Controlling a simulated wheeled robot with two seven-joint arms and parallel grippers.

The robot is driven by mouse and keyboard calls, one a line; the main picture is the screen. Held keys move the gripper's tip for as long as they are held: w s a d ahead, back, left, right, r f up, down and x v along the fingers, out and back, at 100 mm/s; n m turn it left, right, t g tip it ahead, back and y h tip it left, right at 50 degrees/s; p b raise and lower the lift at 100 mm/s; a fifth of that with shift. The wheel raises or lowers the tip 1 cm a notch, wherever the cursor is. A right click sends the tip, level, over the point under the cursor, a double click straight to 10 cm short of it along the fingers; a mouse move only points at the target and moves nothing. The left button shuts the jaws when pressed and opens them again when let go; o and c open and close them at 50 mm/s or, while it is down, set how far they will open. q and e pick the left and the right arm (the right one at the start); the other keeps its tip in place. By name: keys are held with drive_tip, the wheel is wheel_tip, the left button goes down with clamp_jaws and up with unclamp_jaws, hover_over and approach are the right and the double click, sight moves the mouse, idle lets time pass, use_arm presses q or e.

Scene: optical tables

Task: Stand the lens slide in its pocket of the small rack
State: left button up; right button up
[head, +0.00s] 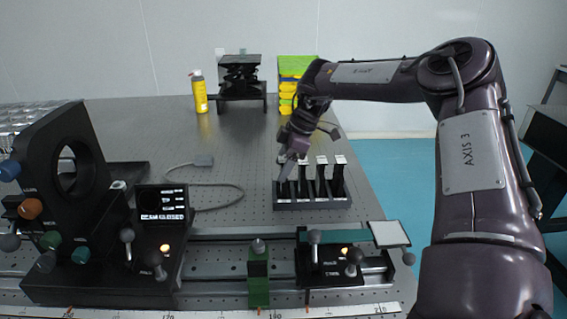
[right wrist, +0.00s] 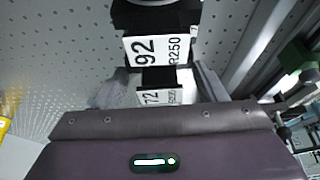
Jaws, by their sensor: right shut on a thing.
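The small dark rack (head: 312,204) stands on the optical table. Several dark slides with white top labels stand upright in a row in it. My right gripper (head: 287,165) is at the left end of this row, pointing down. It is shut on a lens slide, which looks upright; the gripper covers much of it in the head view. In the right wrist view a label reading 72 (right wrist: 160,97) lies between the fingers, and a label reading 92 R250 (right wrist: 155,50) lies beyond. Whether the held slide is fully seated in a pocket is hidden. My left gripper is not in view.
A rail with a green carrier (head: 258,275) and knobs runs along the front. A black ring mount (head: 70,165) and a small display box (head: 162,215) stand at left. A cable lies left of the rack. A yellow bottle (head: 199,92) stands at the back.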

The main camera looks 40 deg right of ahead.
drive_tip(key=shift+f, duration=0.25)
idle(0.6)
drive_tip(key=o, duration=1.5)
